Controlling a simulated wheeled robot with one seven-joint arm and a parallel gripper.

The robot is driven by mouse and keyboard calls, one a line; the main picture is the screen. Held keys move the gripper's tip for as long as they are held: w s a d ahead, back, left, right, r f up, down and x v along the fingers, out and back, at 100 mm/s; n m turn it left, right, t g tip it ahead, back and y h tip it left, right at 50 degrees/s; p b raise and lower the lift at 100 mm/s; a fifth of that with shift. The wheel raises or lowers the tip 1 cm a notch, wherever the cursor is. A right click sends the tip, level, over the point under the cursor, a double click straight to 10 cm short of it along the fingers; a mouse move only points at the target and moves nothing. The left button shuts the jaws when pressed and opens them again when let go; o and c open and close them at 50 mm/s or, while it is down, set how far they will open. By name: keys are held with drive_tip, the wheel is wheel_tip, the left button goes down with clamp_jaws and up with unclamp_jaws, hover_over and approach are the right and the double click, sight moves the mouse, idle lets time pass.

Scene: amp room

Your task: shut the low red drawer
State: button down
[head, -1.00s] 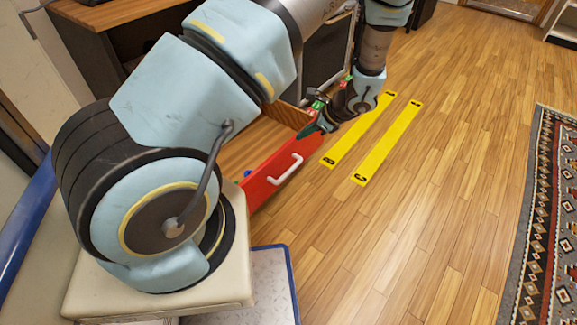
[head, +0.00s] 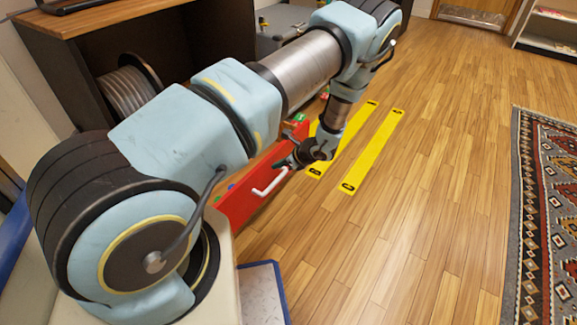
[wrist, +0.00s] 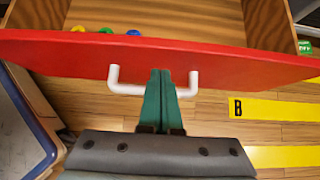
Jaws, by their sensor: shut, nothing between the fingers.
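The low red drawer (head: 236,203) stands open near the floor, below my arm in the head view. Its red front (wrist: 222,63) crosses the wrist view, with the wooden inside behind it. A white handle (head: 268,186) is fixed on the front and also shows in the wrist view (wrist: 128,89). My gripper (head: 291,160) is shut and empty. In the wrist view its green fingers (wrist: 161,77) point at the drawer front between the two handle posts, overlapping the handle bar. I cannot tell whether they touch the front. My arm hides much of the drawer in the head view.
Small coloured things, including a blue one (wrist: 133,33), lie in the drawer. Yellow floor strips (head: 372,150) lie to the right. A blue-edged pale box (head: 262,290) stands near my base. The wooden floor right of the drawer is clear up to a patterned rug (head: 546,220).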

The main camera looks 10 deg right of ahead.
drive_tip(key=shift+w+a, duration=0.8)
drive_tip(key=shift+w, duration=0.05)
drive_tip(key=w+a+b, duration=0.2)
drive_tip(key=w+a, duration=1.5)
drive_tip(key=w, duration=0.1)
drive_tip(key=shift+w+a, duration=0.15)
drive_tip(key=shift+a, duration=0.05)
